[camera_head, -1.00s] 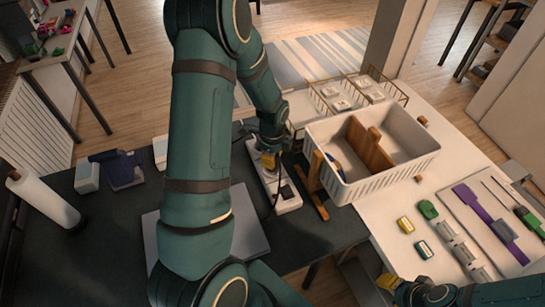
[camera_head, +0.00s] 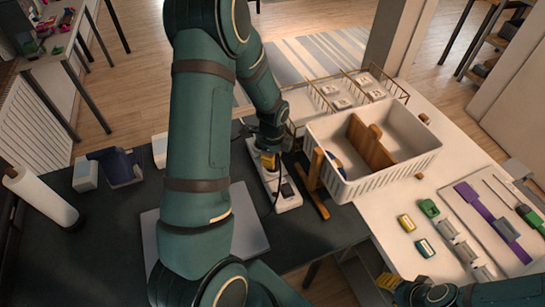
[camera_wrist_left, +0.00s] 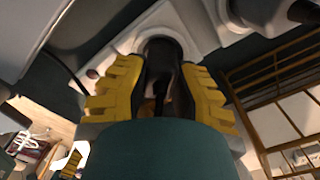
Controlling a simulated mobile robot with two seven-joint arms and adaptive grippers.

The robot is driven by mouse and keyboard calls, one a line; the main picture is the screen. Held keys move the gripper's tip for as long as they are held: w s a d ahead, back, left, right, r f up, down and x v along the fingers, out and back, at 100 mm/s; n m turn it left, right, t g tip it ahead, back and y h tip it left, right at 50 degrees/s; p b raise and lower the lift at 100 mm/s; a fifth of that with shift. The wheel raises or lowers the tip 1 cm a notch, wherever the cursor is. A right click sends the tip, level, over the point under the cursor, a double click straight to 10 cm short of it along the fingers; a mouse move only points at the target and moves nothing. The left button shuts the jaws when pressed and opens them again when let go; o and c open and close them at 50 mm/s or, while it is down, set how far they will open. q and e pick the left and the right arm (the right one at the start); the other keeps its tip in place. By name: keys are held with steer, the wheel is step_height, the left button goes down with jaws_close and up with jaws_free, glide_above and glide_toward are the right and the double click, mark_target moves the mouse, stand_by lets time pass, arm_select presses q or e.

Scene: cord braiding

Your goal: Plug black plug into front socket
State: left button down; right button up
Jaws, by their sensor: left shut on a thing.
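A white power strip (camera_head: 287,198) lies on the dark table in the head view, with a dark piece on its near part. My left gripper (camera_head: 268,162) points down over its far part. In the left wrist view, the yellow fingers of my left gripper (camera_wrist_left: 160,100) are shut on the black plug (camera_wrist_left: 162,60). The plug is against a round opening in the white socket strip (camera_wrist_left: 190,22); I cannot tell how deep it sits. My arm and fingers hide part of the strip. My right gripper (camera_head: 389,282) is at the bottom edge; its jaw opening is unclear.
A white basket (camera_head: 390,178) with wooden pieces stands right of the strip, beside a wooden stand (camera_head: 315,180). A wire rack (camera_head: 350,92) is behind. A dark cord (camera_wrist_left: 65,70) runs left of the fingers. A grey board (camera_head: 250,235) lies in front.

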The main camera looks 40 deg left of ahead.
arm_select(q)
steer(key=shift+f, duration=0.1)
steer(key=c, duration=0.8)
jaws_free()
step_height(320, 180, up, 12)
steer(key=shift+r, duration=0.1)
steer(key=shift+w, duration=0.1)
